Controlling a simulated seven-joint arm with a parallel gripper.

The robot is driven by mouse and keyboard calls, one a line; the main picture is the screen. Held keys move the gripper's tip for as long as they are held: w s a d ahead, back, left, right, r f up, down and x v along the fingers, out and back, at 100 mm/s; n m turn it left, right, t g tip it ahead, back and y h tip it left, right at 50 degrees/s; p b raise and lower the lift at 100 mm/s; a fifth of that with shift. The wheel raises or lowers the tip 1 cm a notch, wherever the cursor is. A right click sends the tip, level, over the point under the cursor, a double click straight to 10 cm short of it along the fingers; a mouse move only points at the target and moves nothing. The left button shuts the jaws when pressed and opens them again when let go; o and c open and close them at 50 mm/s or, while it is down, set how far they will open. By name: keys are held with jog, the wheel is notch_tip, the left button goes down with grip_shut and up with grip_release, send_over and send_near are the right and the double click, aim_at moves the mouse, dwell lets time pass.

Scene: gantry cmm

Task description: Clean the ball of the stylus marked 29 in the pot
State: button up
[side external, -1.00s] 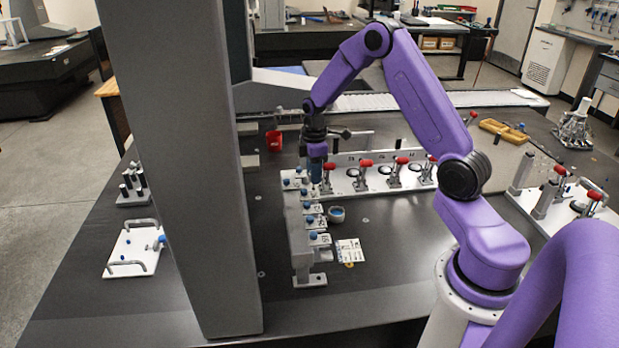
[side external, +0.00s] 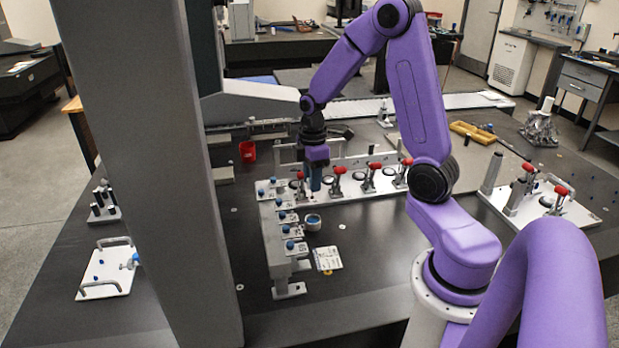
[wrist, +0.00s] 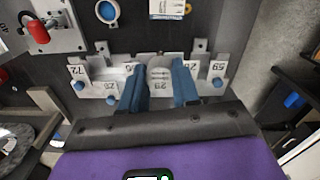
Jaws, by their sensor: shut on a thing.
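My gripper (side external: 316,183) hangs just right of the far end of the stylus rack (side external: 270,245). In the wrist view its two blue fingers (wrist: 159,88) are shut on the stylus marked 29 (wrist: 160,78), whose white label shows between them. The ball of this stylus is hidden. The pot (side external: 313,223), a small white cup with a blue inside, stands on the table right of the rack, in front of my gripper in the side view. The pot (wrist: 108,12) is at the upper left of the wrist view, apart from the fingers.
Other numbered styli with blue knobs, such as the one marked 72 (wrist: 78,72) and the one marked 59 (wrist: 218,68), sit along the rack. A white plate with red-handled clamps (side external: 350,185) lies behind and right of my gripper. A printed card (side external: 326,258) lies near the pot.

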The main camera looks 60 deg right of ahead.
jog(key=w+d+f, duration=0.4)
jog(key=d+f, duration=0.2)
send_over(313, 222)
notch_tip(313, 222, down, 6)
jog(key=shift+f, duration=3.55)
jog(key=shift+f, duration=0.3)
jog(key=n, duration=0.5)
jog(key=shift+f+n, duration=0.1)
jog(key=shift+n, duration=0.3)
